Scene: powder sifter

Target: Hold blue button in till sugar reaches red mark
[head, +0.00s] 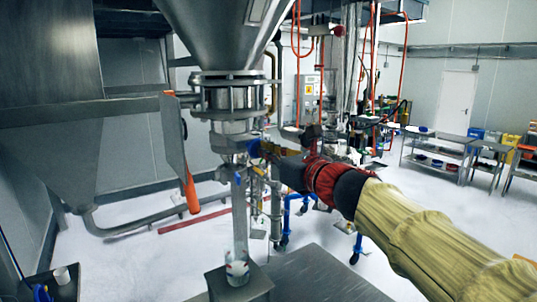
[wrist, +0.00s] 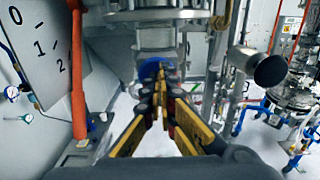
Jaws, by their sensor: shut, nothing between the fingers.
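The blue button (head: 254,148) is on the side of the steel outlet under the sifter hopper. In the wrist view the blue button (wrist: 149,71) shows behind my fingertips, which partly cover it. My gripper (head: 264,150) has its yellow and black fingers closed together and empty, with the tips (wrist: 160,74) at the button. They look to be touching it, but I cannot tell how far it is pressed in. A clear container (head: 237,273) stands below the outlet tube (head: 240,215). It has white and some red on it; the sugar level and red mark are too small to read.
A steel stand (head: 240,286) holds the container. An orange lever (head: 190,195) hangs left of the outlet, beside a 0-1-2 scale plate (wrist: 40,48) in the wrist view. A dark round knob (wrist: 270,67) and pipes are right of my fingers.

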